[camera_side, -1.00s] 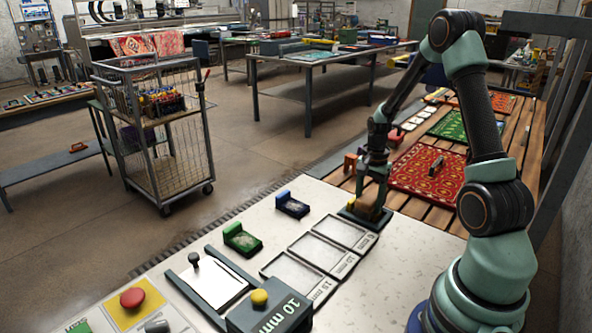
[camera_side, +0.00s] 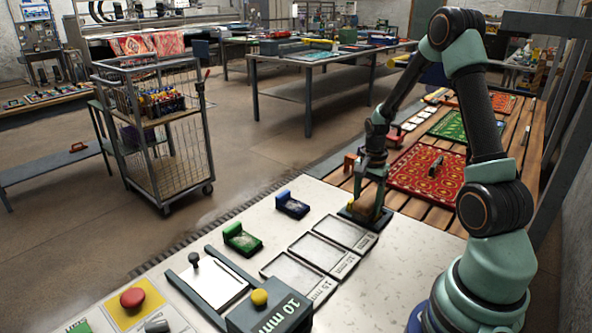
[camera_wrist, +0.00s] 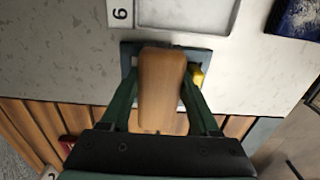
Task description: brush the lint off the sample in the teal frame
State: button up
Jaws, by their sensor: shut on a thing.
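My gripper (camera_side: 371,192) is shut on a wooden block-shaped handle (camera_wrist: 162,85), with one finger on each side of it. In the side view the wooden piece (camera_side: 361,205) is low over a flat plate with a dark teal-grey edge (camera_side: 352,217). The plate's edge also shows around the wood in the wrist view (camera_wrist: 200,58). A yellow knob (camera_wrist: 197,77) sits beside the right finger. The wood and fingers hide most of the plate's middle, so I cannot tell whether lint is there or whether the handle's underside touches it.
Three labelled grey trays, including the nearest one (camera_side: 345,232), lie beside the plate. A blue holder (camera_side: 292,205) and a green holder (camera_side: 241,238) stand left of them. A red patterned rug (camera_side: 410,180) lies on the slatted bench. White tabletop is clear between the holders and trays.

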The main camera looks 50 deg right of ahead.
aim_at(371, 195)
jog(key=shift+d, duration=1.25)
jog(key=shift+a, duration=2.25)
jog(key=shift+d+f, duration=0.1)
jog(key=shift+d, duration=2.15)
jog(key=shift+r, duration=3.05)
